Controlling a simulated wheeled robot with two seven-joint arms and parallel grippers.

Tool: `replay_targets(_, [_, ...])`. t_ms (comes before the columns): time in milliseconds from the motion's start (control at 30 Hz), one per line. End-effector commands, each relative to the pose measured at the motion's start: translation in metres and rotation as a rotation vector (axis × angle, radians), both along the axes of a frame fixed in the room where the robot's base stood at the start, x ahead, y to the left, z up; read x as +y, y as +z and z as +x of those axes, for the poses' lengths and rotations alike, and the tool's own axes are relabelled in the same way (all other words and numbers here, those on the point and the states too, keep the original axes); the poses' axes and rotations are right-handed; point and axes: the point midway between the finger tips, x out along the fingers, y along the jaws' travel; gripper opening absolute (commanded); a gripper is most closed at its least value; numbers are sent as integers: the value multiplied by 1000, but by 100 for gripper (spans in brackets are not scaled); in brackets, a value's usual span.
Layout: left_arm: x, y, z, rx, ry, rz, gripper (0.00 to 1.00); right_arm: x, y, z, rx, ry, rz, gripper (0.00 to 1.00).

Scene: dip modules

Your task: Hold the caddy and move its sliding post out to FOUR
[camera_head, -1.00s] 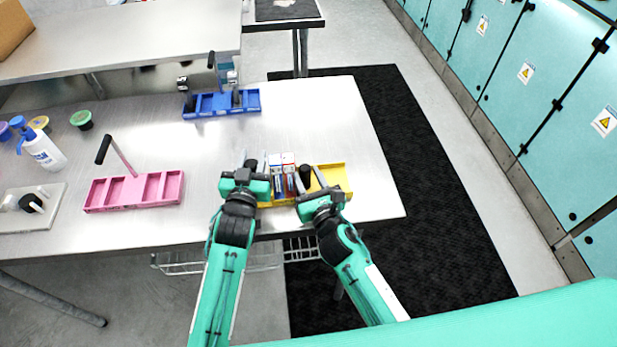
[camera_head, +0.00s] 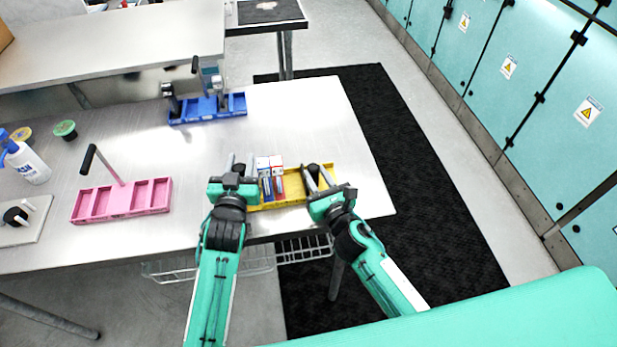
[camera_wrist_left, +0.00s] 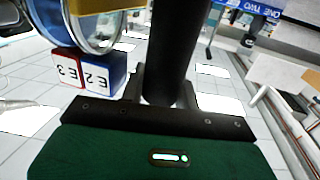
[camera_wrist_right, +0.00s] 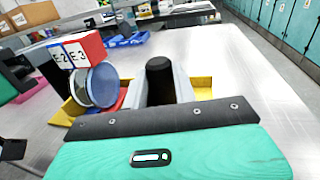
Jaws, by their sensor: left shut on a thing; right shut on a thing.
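The yellow caddy (camera_head: 293,189) sits near the front edge of the steel table. Red, white and blue boxes (camera_head: 270,175) stand in it, with labels E2 and E3 in the right wrist view (camera_wrist_right: 77,53). My left gripper (camera_head: 236,168) is shut on a black upright post (camera_wrist_left: 170,50) at the caddy's left end. My right gripper (camera_head: 318,176) is shut on the sliding post, whose black knob (camera_wrist_right: 160,72) shows between its fingers. It stands right of the boxes, with yellow floor between. The compartment markings under it are hidden by the gripper.
A pink caddy (camera_head: 122,198) with a tilted black-handled post stands left, and a blue caddy (camera_head: 208,108) stands at the back. A bottle (camera_head: 30,165) and small tubs (camera_head: 65,130) are far left. The table right of the yellow caddy is clear to its edge.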

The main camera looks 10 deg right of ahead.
Motion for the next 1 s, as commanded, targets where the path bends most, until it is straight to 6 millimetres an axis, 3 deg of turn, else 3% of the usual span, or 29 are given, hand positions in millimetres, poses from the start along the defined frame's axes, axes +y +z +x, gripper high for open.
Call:
replay_targets(233, [1,0,0,0,1,2,0,-1,0,0,1,-2,0,0])
replay_targets(267, [1,-1,0,1,1,2,0,-1,0,0,1,-2,0,33])
replay_targets(300, [1,0,0,0,1,2,0,-1,0,0,1,-2,0,37])
replay_targets(667, [1,0,0,0,1,2,0,-1,-1,-4,1,-1,0,37])
replay_targets(1000, [0,-1,0,1,1,2,0,-13,-2,-54,4,-3,0,37])
